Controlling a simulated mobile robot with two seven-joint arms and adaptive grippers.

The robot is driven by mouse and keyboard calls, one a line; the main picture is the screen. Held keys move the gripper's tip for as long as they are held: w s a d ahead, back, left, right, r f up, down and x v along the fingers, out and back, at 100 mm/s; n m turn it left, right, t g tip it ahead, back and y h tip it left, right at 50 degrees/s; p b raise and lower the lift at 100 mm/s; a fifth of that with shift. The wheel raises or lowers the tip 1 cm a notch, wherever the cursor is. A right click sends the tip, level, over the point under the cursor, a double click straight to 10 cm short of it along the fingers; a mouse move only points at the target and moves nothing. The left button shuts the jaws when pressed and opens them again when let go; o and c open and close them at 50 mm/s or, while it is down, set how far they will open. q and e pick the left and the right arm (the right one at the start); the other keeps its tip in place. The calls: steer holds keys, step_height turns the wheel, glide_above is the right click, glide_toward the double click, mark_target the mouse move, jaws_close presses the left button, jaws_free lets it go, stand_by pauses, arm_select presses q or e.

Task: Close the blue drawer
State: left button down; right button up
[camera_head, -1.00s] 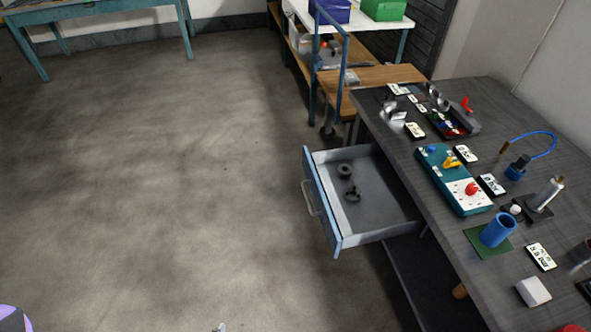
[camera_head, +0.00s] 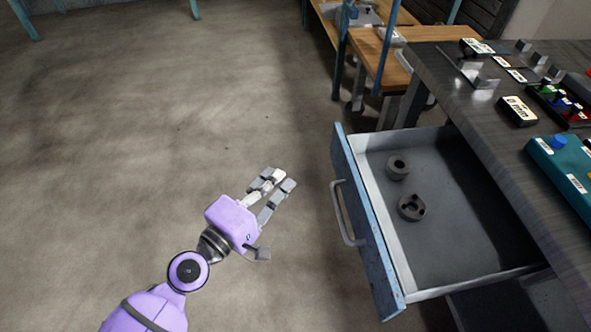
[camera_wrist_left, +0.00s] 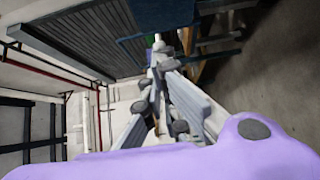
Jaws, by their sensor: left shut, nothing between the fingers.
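The blue drawer (camera_head: 368,225) stands pulled out from the grey workbench, its blue front facing left in the head view. A metal bar handle (camera_head: 345,213) is on that front. Two grey rolls lie inside, one further back (camera_head: 397,168) and one nearer (camera_head: 411,208). My left gripper (camera_head: 281,180) is to the left of the drawer front, apart from the handle, with its fingers shut and empty. In the left wrist view its fingers (camera_wrist_left: 160,75) point toward the background, and the drawer cannot be made out. My right gripper is not in view.
The workbench top (camera_head: 460,95) at right carries labels, a teal box (camera_head: 560,160) and small parts. A wooden bench (camera_head: 375,45) with blue posts stands behind the drawer. The floor left of the drawer is clear.

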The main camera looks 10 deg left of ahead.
arm_select(q)
steer(key=s+d+p+x, duration=0.1)
steer(key=d+p+x, duration=0.1)
steer(key=x, duration=1)
steer(key=shift+d+p, duration=0.25)
steer(key=shift+p, duration=0.15)
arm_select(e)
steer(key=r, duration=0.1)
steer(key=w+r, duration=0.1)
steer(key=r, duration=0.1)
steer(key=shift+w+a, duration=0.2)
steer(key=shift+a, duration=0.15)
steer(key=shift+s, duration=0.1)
